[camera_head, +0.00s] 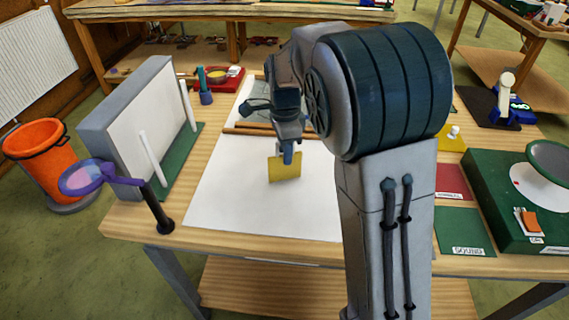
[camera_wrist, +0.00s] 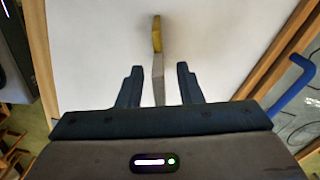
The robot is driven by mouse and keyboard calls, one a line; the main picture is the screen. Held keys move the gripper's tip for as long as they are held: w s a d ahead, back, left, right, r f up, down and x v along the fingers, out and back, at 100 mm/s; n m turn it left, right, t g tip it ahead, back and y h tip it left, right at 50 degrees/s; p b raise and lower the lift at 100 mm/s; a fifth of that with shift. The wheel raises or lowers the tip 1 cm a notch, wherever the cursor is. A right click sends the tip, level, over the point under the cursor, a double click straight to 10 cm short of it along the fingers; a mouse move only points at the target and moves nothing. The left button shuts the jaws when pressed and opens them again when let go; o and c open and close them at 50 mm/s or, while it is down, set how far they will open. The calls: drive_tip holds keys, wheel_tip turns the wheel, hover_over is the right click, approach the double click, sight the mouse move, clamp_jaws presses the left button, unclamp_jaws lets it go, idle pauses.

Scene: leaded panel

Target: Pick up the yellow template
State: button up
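The yellow template (camera_head: 284,170) is a small flat square over the white sheet on the bench. It seems to stand on edge; its lower side is near or on the sheet. In the wrist view the yellow template (camera_wrist: 157,36) shows as a thin strip, seen edge-on, with a grey strip (camera_wrist: 158,78) running from it toward the gripper. My gripper (camera_wrist: 159,82) is open, one finger on each side of the grey strip, with a gap at both sides. In the head view my gripper (camera_head: 288,155) overlaps the template's top edge from above.
The white sheet (camera_head: 225,205) around the template is mostly clear. Wooden strips (camera_head: 245,131) lie behind it. A grey-framed upright panel (camera_head: 140,115) and a purple magnifier (camera_head: 90,178) stand at left. A green box (camera_head: 490,200) and labelled red and green mats are at right.

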clamp_jaws()
idle(0.3)
drive_tip(key=shift+r, duration=0.25)
wheel_tip(320, 180, up, 4)
drive_tip(key=shift+f, duration=0.1)
drive_tip(key=s+d+r, duration=0.2)
drive_tip(key=d+r, duration=0.1)
drive_tip(key=d, duration=0.2)
drive_tip(key=s+d+r+b, duration=0.1)
drive_tip(key=s+d+r, duration=0.1)
drive_tip(key=d, duration=0.3)
drive_tip(key=shift+s+d+r, duration=0.35)
drive_tip(key=shift+d+r, duration=0.05)
drive_tip(key=shift+r, duration=0.4)
